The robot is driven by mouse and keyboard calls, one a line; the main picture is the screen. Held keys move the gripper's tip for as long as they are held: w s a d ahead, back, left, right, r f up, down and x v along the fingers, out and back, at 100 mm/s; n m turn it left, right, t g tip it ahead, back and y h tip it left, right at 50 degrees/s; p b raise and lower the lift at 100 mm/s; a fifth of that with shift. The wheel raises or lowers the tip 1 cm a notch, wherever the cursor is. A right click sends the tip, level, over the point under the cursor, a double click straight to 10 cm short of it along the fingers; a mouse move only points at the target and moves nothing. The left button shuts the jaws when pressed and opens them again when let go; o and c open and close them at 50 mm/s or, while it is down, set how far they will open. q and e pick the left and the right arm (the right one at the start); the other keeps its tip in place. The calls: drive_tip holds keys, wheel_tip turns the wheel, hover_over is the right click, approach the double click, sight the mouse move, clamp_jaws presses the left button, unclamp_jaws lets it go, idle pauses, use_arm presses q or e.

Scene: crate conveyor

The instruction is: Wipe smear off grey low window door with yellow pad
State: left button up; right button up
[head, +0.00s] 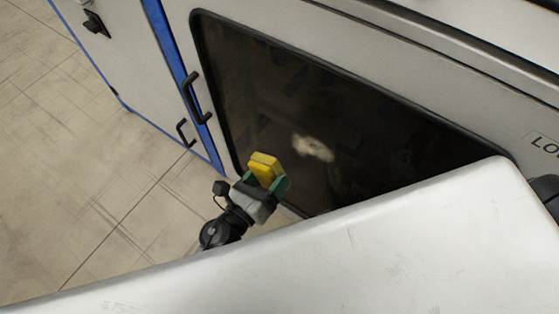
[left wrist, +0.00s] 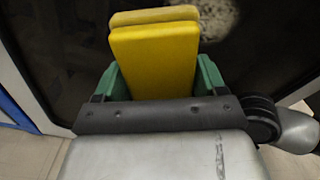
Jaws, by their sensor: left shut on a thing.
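The grey low door (head: 228,28) has a large dark window (head: 380,150). A pale whitish smear (head: 314,148) is on the window, a little left of its middle. It also shows at the top of the left wrist view (left wrist: 214,16). My left gripper (head: 265,180) is shut on the yellow pad (head: 264,163), which sticks out from between the green fingers. In the head view the pad is at the window's lower left, below and left of the smear. In the left wrist view the pad (left wrist: 155,58) is left of the smear. I cannot tell whether it touches the glass. My right gripper is not in view.
A large white surface (head: 330,250) fills the lower right of the head view and hides the window's lower edge. Black handles (head: 190,95) and a blue frame strip (head: 172,50) are left of the window. Tiled floor (head: 70,180) lies open at left.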

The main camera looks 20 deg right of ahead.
sight(295, 145)
use_arm(q)
drive_tip(key=shift+w+d, duration=0.2)
drive_tip(key=shift+d, duration=0.1)
drive_tip(key=shift+w+d+r, duration=0.15)
drive_tip(key=shift+w+d, duration=0.15)
drive_tip(key=shift+d, duration=0.1)
drive_tip(key=x, duration=0.2)
drive_tip(key=shift+w+d, duration=0.7)
drive_tip(key=shift+d, duration=0.15)
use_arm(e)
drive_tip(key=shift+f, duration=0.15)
use_arm(q)
drive_tip(key=shift+w+d, duration=0.15)
drive_tip(key=shift+w+d, duration=0.2)
drive_tip(key=shift+d, duration=0.05)
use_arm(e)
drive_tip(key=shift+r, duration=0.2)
use_arm(q)
drive_tip(key=shift+w+d, duration=0.15)
drive_tip(key=shift+d, duration=0.05)
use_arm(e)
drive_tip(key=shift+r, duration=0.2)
use_arm(q)
drive_tip(key=shift+w+d, duration=0.2)
drive_tip(key=shift+d, duration=0.1)
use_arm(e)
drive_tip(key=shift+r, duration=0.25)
